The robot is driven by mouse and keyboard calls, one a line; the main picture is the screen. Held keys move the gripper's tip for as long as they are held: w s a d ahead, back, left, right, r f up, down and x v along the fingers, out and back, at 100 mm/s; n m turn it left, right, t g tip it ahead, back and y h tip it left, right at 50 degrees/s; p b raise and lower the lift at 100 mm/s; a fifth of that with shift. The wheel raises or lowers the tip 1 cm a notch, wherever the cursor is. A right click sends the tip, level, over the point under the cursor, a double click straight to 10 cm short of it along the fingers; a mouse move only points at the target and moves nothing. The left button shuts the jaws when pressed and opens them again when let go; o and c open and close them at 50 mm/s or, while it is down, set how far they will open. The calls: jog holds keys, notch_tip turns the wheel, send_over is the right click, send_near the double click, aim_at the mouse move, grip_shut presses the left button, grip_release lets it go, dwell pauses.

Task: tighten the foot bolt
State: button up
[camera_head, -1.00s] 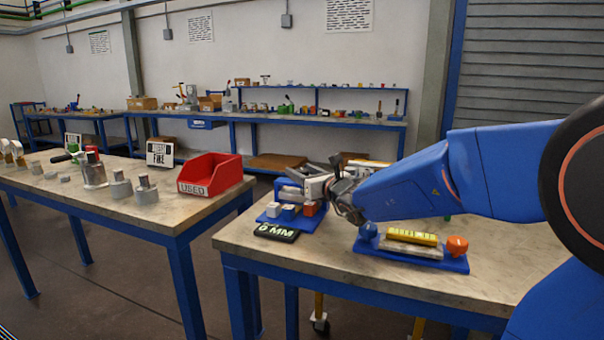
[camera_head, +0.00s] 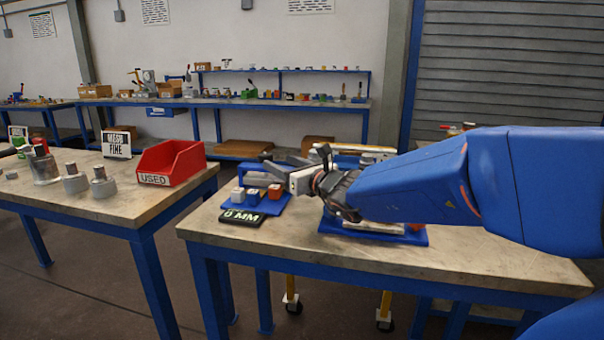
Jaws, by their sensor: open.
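My gripper (camera_head: 282,172) is at the end of my blue arm, over the back left part of the near right table (camera_head: 440,265). Its jaws are open and point left. They are just behind and above a blue plate that carries small white, blue and orange blocks, and I cannot tell whether they touch anything. No foot bolt can be made out in this view. My forearm and wrist hide much of the table's middle and back.
A black "6 MM" sign (camera_head: 240,217) lies in front of the small blocks' plate (camera_head: 268,207). A second blue plate (camera_head: 342,229) is partly under my wrist. A red "USED" bin (camera_head: 172,162) and grey flanged pieces (camera_head: 103,183) stand on the left table. The right table's front is clear.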

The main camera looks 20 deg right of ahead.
jog(key=v, duration=0.8)
jog(key=shift+s, duration=0.15)
jog(key=shift+d, duration=0.15)
